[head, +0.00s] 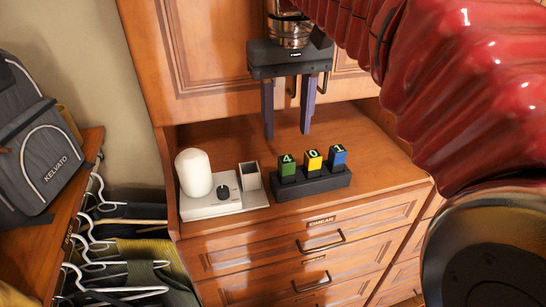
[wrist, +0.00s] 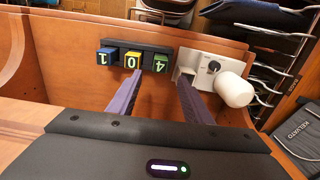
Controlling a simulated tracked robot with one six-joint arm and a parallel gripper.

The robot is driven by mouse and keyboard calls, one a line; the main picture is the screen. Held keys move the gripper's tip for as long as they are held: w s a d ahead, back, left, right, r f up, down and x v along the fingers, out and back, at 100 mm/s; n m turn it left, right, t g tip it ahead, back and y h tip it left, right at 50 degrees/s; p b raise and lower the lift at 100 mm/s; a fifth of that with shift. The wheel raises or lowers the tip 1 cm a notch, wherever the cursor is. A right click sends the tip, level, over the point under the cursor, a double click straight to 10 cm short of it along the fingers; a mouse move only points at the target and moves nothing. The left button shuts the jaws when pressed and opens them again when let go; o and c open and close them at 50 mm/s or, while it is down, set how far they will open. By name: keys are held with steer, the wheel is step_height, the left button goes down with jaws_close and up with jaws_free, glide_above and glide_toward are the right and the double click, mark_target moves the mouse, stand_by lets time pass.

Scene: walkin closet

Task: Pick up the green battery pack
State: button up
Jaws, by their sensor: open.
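The green battery pack (head: 287,166), marked 4, stands upright at the left end of a black holder (head: 312,185) on the wooden counter. It also shows in the wrist view (wrist: 161,62), at the right end of the row there. A yellow pack (head: 313,161) marked 0 and a blue pack (head: 338,157) marked 1 stand beside it. My gripper (head: 288,135) is open and empty, its two fingers pointing down above the counter, apart from the packs. In the wrist view the fingers (wrist: 158,80) reach toward the row. The lower parts of the packs are hidden in the holder.
A white device (head: 208,203) with a rounded white top (head: 194,172), a black knob and a small open box (head: 250,176) stands left of the holder. Cabinet doors rise behind and drawers (head: 310,240) lie below. A grey backpack (head: 40,145) and hangers are at the left.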

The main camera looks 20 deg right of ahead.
mark_target(287, 159)
steer(key=shift+f, duration=2.15)
steer(key=shift+f, duration=0.1)
steer(key=shift+s+f, duration=0.15)
steer(key=shift+f, duration=2.35)
steer(key=shift+c, duration=0.4)
jaws_close()
